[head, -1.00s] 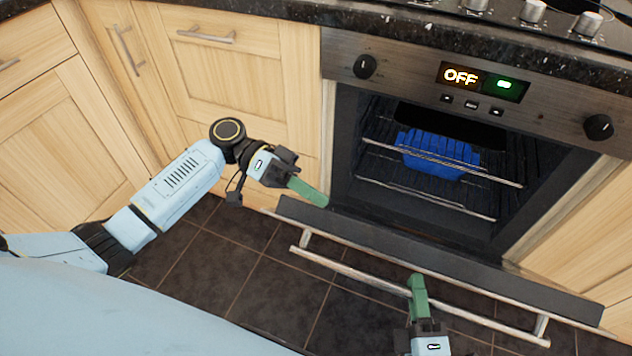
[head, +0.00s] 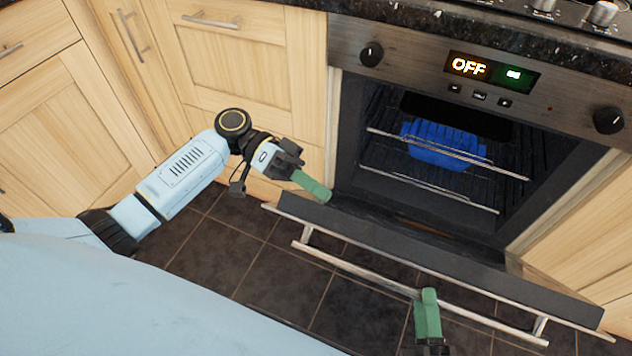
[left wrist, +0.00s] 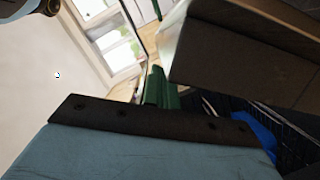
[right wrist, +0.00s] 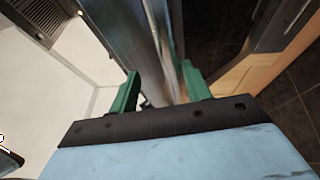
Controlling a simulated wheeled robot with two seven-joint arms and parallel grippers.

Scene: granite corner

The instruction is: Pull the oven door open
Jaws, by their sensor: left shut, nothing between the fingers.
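The oven door (head: 440,268) is tilted partly open, with its top edge leaning out from the oven (head: 345,150). Its metal handle bar (head: 365,272) runs along the outer side. My left gripper (head: 326,194) is shut and empty, its green fingertips at the left end of the door's top edge; I cannot tell whether they touch it. Its fingers also show in the left wrist view (left wrist: 158,88). My right gripper (head: 428,296) is at the handle bar. In the right wrist view its fingers (right wrist: 160,88) are apart, with a metal strip between them.
Inside the oven are wire racks (head: 440,155) and a blue object (head: 445,147). The control panel (head: 490,75) reads OFF. Wooden cabinets (head: 250,70) stand to the left and right. Dark floor tiles (head: 270,265) lie clear in front of the door.

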